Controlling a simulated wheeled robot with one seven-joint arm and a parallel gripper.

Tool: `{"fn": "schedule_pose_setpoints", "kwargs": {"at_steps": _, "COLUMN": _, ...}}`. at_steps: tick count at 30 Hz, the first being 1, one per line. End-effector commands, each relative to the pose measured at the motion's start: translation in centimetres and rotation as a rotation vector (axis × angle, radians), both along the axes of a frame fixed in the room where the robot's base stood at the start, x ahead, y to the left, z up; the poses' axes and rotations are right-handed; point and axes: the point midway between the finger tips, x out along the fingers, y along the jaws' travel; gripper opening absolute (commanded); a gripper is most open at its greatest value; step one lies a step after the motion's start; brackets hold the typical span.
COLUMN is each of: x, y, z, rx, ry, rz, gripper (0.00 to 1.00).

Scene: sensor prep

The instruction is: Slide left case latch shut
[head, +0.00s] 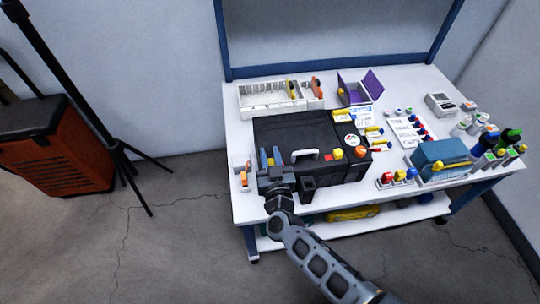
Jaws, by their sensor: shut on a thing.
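A black case (300,130) with a white handle (305,154) lies on the white workbench, its lid down. My gripper (270,160) is at the case's front left corner, with blue parts at its fingers. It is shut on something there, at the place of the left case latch. The latch itself is hidden behind the gripper or too small to make out, so I cannot tell its position. A black block (307,189) shows on the case's front, right of my gripper.
A white divided tray (270,95) stands behind the case, and an open purple box (355,92) at the back. A blue-grey bag (440,157) and several bottles crowd the right side. Small orange and white items (243,175) sit left of my gripper.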

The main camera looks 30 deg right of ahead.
Motion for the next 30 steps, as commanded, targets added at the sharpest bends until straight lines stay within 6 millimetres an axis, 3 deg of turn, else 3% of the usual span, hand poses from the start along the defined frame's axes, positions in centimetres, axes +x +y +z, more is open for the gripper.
{"fn": "schedule_pose_setpoints", "kwargs": {"at_steps": 10, "x": -0.1, "y": -0.1, "z": 0.0, "rx": 0.0, "ry": 0.0, "rz": 0.0, "gripper": 0.0}}
{"fn": "schedule_pose_setpoints", "kwargs": {"at_steps": 17, "x": -0.9, "y": -2.4, "z": -0.1, "rx": 0.0, "ry": 0.002, "rz": -0.002, "gripper": 0.0}}
{"fn": "schedule_pose_setpoints", "kwargs": {"at_steps": 25, "x": -0.9, "y": -2.7, "z": -0.1, "rx": -0.001, "ry": 0.001, "rz": -0.003, "gripper": 0.0}}
{"fn": "schedule_pose_setpoints", "kwargs": {"at_steps": 26, "x": -0.9, "y": -2.7, "z": -0.1, "rx": -0.001, "ry": 0.001, "rz": -0.004, "gripper": 0.3}}
{"fn": "schedule_pose_setpoints", "kwargs": {"at_steps": 30, "x": -0.9, "y": -2.7, "z": -0.1, "rx": -0.001, "ry": 0.001, "rz": -0.004, "gripper": 0.43}}
